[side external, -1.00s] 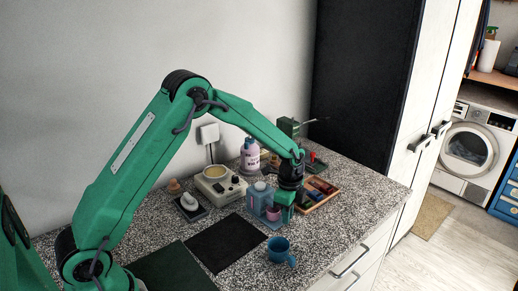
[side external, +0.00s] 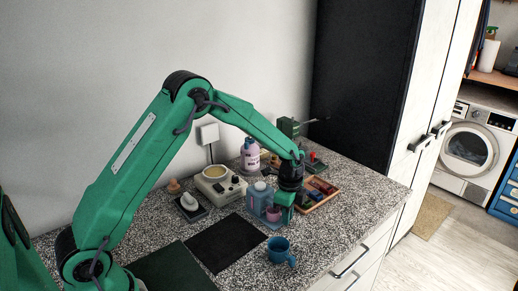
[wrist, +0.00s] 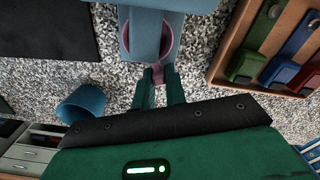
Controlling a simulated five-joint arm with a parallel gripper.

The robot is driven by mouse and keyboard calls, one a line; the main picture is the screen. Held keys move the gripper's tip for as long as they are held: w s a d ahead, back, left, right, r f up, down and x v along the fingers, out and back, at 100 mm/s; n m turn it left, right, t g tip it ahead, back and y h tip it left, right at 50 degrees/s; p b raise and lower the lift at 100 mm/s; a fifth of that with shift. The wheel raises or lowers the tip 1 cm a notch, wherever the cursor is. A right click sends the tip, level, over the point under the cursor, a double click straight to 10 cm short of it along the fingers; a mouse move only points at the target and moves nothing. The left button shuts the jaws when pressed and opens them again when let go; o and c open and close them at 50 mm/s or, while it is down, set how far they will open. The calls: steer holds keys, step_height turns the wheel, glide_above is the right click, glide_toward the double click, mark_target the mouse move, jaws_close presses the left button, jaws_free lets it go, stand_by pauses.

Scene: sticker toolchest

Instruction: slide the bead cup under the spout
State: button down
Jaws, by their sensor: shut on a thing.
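The mauve bead cup (side external: 273,214) stands upright on the speckled counter at the front of the pale blue dispenser (side external: 258,199). In the wrist view, the dispenser's blue overhang (wrist: 148,38) covers the middle of the cup (wrist: 168,40), whose rim shows on both sides of it. My gripper (side external: 286,207) is beside the cup. In the wrist view my gripper (wrist: 158,80) is shut on the cup's handle, which sits between the two green fingertips. The spout itself and the cup's inside are hidden.
A blue mug (side external: 279,251) stands near the counter's front edge. A wooden tray (side external: 327,199) with coloured items lies right of my gripper. A black mat (side external: 222,243) lies left. A cream appliance (side external: 216,190) and a lilac bottle (side external: 250,155) stand behind.

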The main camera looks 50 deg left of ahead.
steer(key=c, duration=1.4)
jaws_free()
steer(key=shift+o, duration=0.2)
step_height(320, 180, up, 7)
steer(key=shift+f, duration=0.15)
steer(key=shift+r, duration=0.6)
